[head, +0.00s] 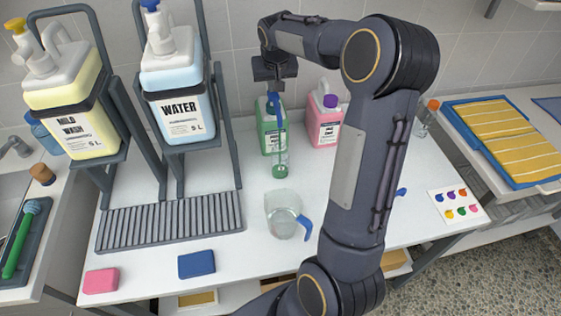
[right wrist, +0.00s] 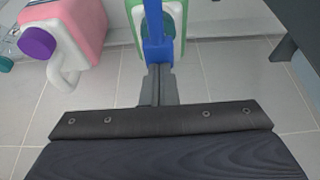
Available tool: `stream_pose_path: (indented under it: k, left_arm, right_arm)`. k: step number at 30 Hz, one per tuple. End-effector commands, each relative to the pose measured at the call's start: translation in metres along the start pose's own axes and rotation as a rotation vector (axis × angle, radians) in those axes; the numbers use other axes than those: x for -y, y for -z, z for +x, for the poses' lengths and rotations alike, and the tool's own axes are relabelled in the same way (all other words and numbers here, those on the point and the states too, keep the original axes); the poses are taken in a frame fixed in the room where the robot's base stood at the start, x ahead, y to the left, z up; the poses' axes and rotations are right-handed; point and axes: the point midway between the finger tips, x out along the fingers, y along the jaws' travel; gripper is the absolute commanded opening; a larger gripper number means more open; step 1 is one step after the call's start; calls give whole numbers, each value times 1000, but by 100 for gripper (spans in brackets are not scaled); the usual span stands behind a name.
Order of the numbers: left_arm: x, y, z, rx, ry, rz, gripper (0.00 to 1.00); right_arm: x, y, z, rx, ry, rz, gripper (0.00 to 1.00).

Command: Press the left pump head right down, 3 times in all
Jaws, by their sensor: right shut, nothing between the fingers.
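The left canister (head: 66,110), labelled MILD WASH, stands tilted in a rack, with a yellow head (head: 15,25) on top near the picture's left edge. The WATER canister (head: 180,100) beside it has a blue head (head: 150,4), partly cut off by the top edge. My right gripper (head: 274,86) is shut and empty, well to the right of both heads. In the right wrist view its fingers (right wrist: 156,78) are together, with a blue part (right wrist: 156,35) just beyond them. I cannot tell whether they touch it. My left gripper is not in view.
A green bottle (head: 266,135) and a pink bottle (head: 324,125) stand at the back. A clear cylinder with green base (head: 280,171) and a jug (head: 284,222) stand in front. A slatted tray (head: 170,221), a pink sponge (head: 101,281) and a blue sponge (head: 197,264) lie forward.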

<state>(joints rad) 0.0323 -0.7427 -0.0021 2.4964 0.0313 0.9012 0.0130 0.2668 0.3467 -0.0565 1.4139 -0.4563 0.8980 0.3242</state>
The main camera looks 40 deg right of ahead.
Motion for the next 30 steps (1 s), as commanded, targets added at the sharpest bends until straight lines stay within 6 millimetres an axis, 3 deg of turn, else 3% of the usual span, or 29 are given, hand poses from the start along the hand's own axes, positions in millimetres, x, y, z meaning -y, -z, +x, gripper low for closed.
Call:
stream_pose_path:
  k: [16,30]
  left_arm:
    - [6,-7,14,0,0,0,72]
    - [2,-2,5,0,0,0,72]
  right_arm:
    - [0,-10,21,6,0,-1,0]
    - [0,-5,10,7,-1,-1,0]
